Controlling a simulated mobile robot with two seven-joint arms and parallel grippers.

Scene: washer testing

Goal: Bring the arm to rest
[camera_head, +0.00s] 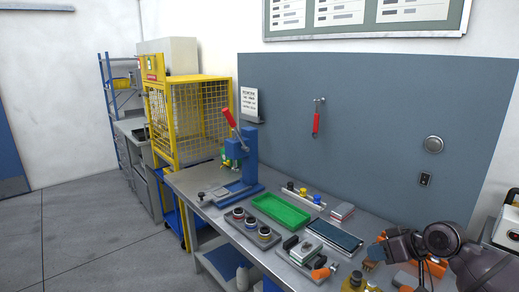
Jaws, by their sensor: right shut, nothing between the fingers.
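My right arm comes in at the lower right, over the right end of the workbench (182,182). Its gripper (370,263) is at the arm's left end, shut with nothing between the fingers. It hangs over the bench just right of a dark flat tray (334,236). The bench surface behind the arm is partly hidden. My left gripper is not in view.
A blue press with a red handle (230,118) stands at the bench's left end. A green tray (281,212), a holder with several round cups (251,224) and an orange-handled tool (322,272) lie mid-bench. A yellow cage (196,110) stands behind left. Open floor lies left.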

